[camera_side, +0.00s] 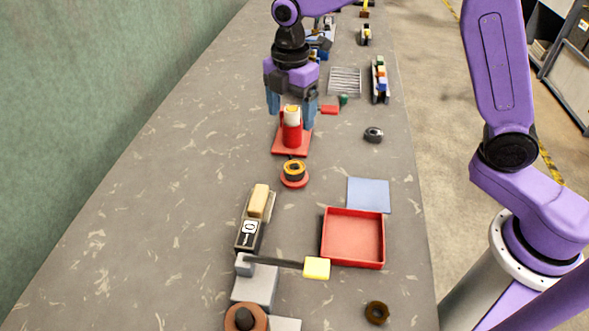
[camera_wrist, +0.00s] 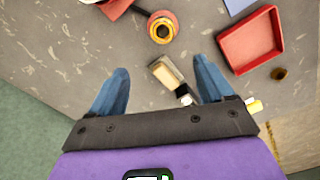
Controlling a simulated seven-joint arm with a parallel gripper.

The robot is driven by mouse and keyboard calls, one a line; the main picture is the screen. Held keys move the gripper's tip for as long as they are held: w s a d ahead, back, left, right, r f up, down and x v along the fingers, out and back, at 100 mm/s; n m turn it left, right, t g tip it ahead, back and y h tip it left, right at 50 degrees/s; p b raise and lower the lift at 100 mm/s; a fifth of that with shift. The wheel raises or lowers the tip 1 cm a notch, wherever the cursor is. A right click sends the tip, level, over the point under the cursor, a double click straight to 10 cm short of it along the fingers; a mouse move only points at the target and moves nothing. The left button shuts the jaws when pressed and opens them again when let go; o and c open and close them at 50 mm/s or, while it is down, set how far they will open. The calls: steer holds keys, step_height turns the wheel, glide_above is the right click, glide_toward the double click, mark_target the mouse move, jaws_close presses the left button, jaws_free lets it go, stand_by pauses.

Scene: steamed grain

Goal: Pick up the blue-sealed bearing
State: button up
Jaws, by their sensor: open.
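In the side view a dark ring with a greyish centre (camera_side: 373,135) lies flat on the right of the bench and looks like a bearing; I cannot make out a blue seal on it. A brown ring (camera_side: 377,312) lies near the front right, also in the wrist view (camera_wrist: 278,73). An orange and black ring (camera_side: 293,169) sits on a red round base, also in the wrist view (camera_wrist: 162,27). My gripper (camera_side: 290,104) is open with blue fingers, above the bench by a red post (camera_side: 291,134). In the wrist view nothing is held between the fingers (camera_wrist: 160,78).
A red tray (camera_side: 325,238) and a blue-grey square mat (camera_side: 369,195) lie to the right. A tan-topped block (camera_side: 259,202) and a lever with a yellow end (camera_side: 316,268) stand in front. A wire rack (camera_side: 345,80) lies behind. The left bench is clear beside the green wall.

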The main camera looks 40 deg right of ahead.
glide_above(294, 165)
steer(key=f, duration=1)
steer(key=shift+w+a, duration=0.15)
steer(key=shift+w, duration=0.05)
steer(key=f, duration=0.4)
steer(key=shift+s+d, duration=0.25)
steer(key=shift+f, duration=0.6)
steer(key=c, duration=1.4)
steer(key=shift+o, duration=0.2)
steer(key=shift+r, duration=0.1)
